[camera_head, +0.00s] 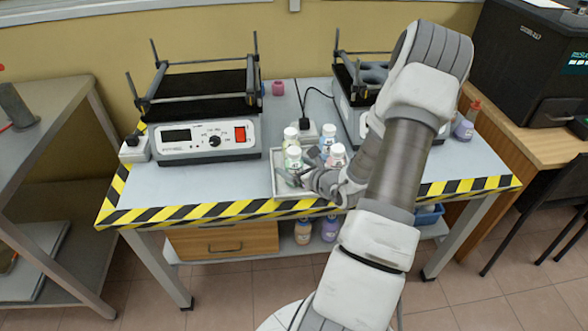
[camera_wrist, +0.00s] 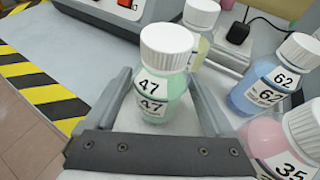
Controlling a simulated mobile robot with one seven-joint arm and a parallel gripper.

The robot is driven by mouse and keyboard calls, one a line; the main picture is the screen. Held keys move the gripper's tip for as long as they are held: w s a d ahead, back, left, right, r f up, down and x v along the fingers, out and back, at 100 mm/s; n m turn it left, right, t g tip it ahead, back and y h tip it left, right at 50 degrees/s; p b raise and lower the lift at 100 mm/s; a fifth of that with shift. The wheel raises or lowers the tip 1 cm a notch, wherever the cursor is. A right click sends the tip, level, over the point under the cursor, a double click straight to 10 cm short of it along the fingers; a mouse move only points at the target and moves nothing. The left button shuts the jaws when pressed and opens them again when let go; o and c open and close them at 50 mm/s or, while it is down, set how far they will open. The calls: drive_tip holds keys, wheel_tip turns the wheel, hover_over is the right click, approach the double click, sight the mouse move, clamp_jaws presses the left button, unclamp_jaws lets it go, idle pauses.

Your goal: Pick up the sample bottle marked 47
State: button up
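The sample bottle marked 47 (camera_wrist: 160,85) has a white cap and a pale green body, and it stands upright in the wrist view. In the head view it is the green bottle (camera_head: 293,157) at the front left of the tray. My gripper (camera_wrist: 158,95) is open, with one finger on each side of this bottle. I see a gap at the left finger; whether the right finger touches the bottle I cannot tell. In the head view my gripper (camera_head: 300,176) is low at the tray, partly hidden by my arm.
The tray (camera_head: 262,207) also holds a blue bottle marked 62 (camera_wrist: 262,88), a pink bottle marked 35 (camera_wrist: 285,145) and a yellowish bottle (camera_wrist: 200,30), all close by. A shaker (camera_head: 205,140) stands left. The table's left front is clear.

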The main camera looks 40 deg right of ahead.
drive_tip(key=c, duration=1.3)
